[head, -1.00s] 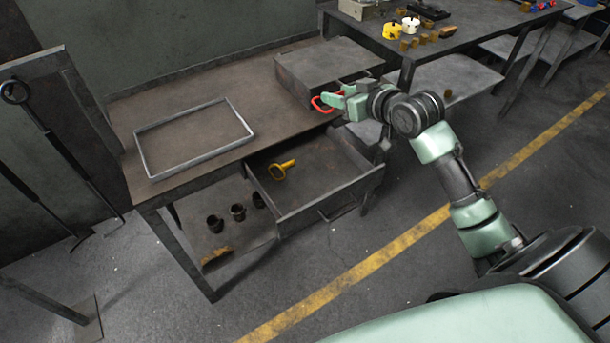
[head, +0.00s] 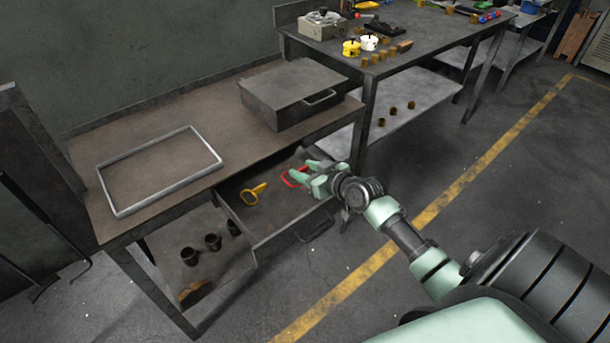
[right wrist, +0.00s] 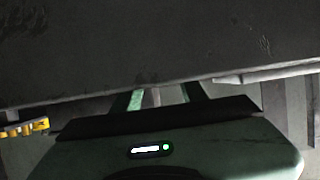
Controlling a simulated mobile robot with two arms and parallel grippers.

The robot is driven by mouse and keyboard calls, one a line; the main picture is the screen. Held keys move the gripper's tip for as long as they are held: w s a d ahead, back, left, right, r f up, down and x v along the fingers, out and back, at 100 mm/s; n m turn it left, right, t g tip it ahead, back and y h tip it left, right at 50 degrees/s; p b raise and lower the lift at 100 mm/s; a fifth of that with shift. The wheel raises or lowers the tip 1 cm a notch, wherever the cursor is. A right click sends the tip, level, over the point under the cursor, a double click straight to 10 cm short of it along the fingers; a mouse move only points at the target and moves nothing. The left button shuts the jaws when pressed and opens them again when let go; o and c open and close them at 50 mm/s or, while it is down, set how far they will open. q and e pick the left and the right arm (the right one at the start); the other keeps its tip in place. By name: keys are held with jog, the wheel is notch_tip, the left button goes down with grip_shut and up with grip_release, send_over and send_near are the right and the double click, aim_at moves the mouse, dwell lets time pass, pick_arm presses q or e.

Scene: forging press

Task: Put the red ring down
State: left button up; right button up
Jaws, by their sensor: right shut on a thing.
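The red ring (head: 288,180) is at the fingertips of my right gripper (head: 307,174) in the head view, over the right part of the open drawer (head: 262,222). The gripper is shut on it and partly hides it. I cannot tell whether the ring touches the drawer floor. In the right wrist view my fingers (right wrist: 160,97) show at mid-frame, and the ring is not visible there. A yellow ring-shaped piece with a handle (head: 253,194) lies in the drawer, left of the red ring. My left gripper is not in view.
The workbench (head: 150,180) above the drawer bears a grey rectangular frame (head: 112,205) and a closed metal box (head: 290,90). Several dark cups (head: 212,241) stand on the lower shelf. A second table (head: 400,62) stands behind. The drawer has bare floor around the yellow piece.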

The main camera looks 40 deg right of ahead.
jog(key=shift+f, duration=0.8)
